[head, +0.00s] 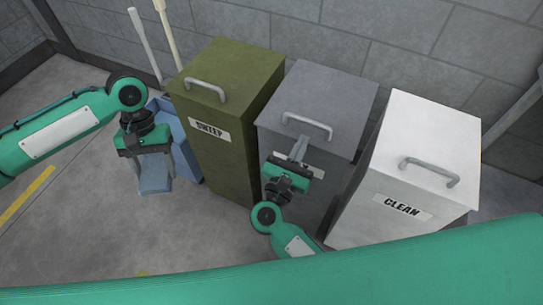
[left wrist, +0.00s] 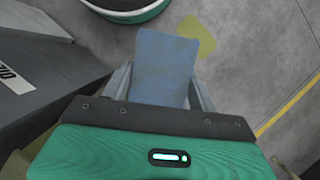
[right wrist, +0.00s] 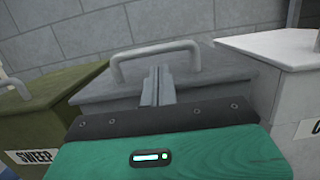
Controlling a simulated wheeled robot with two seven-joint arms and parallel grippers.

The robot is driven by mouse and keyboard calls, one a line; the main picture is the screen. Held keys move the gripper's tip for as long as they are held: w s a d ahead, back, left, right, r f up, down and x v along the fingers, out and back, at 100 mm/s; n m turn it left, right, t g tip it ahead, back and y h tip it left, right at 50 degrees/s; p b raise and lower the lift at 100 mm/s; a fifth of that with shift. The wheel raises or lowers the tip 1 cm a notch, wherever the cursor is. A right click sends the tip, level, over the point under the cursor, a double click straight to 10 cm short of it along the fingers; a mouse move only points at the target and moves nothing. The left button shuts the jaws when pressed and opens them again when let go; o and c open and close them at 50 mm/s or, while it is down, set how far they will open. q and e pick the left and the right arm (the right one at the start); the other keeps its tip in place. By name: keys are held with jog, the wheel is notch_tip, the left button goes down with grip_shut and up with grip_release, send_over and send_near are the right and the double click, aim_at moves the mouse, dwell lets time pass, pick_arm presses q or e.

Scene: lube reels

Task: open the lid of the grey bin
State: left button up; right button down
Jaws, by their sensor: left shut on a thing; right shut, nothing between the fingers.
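The grey bin (head: 330,92) stands in the middle of three bins, and its lid looks shut. A bar handle (head: 308,121) is on the lid near the front edge. My right gripper (head: 299,146) is shut and empty at the bin's front, close below the handle. In the right wrist view its fingertips (right wrist: 157,72) show in front of the lid, under the arch of the handle (right wrist: 150,49); whether they touch it I cannot tell. My left gripper (head: 155,172) is shut on a flat blue piece (left wrist: 165,62), held left of the bins.
The olive SWEEP bin (head: 232,70) stands left of the grey bin, and the white CLEAN bin (head: 425,140) stands close on its right. A blue container (head: 185,150) and two pale poles (head: 145,40) are at the left. A block wall is behind. Floor is free at the left.

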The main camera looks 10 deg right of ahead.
pick_arm(q)
jog(key=shift+r, duration=0.2)
pick_arm(e)
jog(key=shift+x, duration=1.2)
